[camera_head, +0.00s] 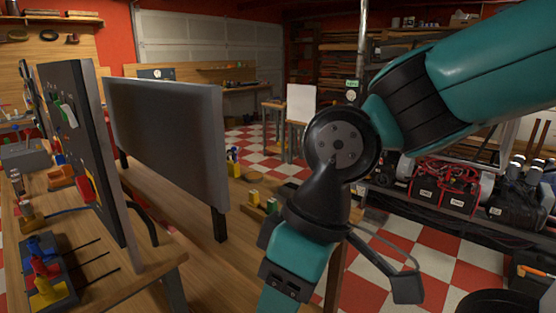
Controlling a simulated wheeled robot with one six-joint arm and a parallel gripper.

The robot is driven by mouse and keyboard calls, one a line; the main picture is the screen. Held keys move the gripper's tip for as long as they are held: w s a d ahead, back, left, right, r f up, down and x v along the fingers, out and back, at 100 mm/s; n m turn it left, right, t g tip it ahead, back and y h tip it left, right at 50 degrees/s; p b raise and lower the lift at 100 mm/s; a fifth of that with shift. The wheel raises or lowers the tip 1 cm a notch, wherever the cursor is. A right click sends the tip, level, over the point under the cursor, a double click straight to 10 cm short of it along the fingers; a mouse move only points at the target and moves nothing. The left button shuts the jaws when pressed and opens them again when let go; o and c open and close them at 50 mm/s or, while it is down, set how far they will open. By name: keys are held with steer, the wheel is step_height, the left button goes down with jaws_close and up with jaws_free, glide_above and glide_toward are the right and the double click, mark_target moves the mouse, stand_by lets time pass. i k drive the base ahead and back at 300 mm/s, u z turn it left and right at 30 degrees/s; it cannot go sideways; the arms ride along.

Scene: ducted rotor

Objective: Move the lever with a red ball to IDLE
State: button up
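I cannot clearly make out a lever with a red ball or an IDLE mark. A dark upright panel (85,145) at the left, seen at a steep angle, bears a green-and-white part (67,114) and a red-and-yellow part (86,188). Below it, on the bench, a dark block (52,302) carries blue, red and yellow handles, with the red handle (42,266) in the middle. My teal arm comes from the upper right, bends at a black joint and runs out of the bottom edge. My gripper's fingertips are not visible, and the arm is right of the panel, apart from it.
A wooden bench (165,225) carries the panel and a large grey board (170,135) on dark legs, between the panel and my arm. Small yellow-topped items (254,197) lie right of the board. Shelving with red-and-black gear (450,190) stands at the right.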

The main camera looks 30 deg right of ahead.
mark_target(27, 130)
steer(key=z, duration=0.15)
steer(key=k, duration=0.45)
steer(key=u, duration=0.75)
steer(key=i, duration=0.4)
steer(key=u, duration=1.1)
steer(key=i, duration=1.2)
steer(key=u, duration=0.5)
steer(key=i, duration=1.65)
steer(key=z, duration=0.65)
steer(key=i, duration=1)
steer(key=z, duration=1.45)
steer(key=i, duration=0.55)
steer(key=z, duration=0.45)
